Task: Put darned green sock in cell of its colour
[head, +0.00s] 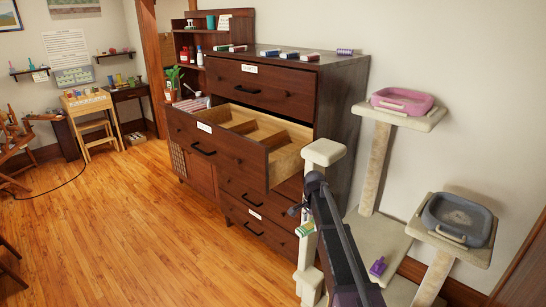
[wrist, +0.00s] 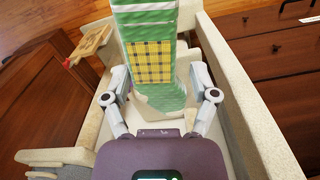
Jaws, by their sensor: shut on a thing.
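The darned green sock (wrist: 150,25) has green and white stripes and a yellow checked patch, and fills the top middle of the wrist view. My gripper (wrist: 157,88) is shut on it, with a finger on each side. In the head view the sock (head: 306,229) is a small striped patch at my gripper (head: 298,211), beside a cream post and right of the dresser's lower drawers. The open drawer (head: 290,160) has wooden dividers forming cells. Their floors are partly hidden and I cannot make out any cell colours.
The dresser (head: 343,110) carries several small rolled items on top. A cream cat tree (head: 376,170) stands close around my arm, holding a pink tray (head: 402,101) and a grey tray (head: 458,218). A purple object (head: 378,267) lies on its base.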

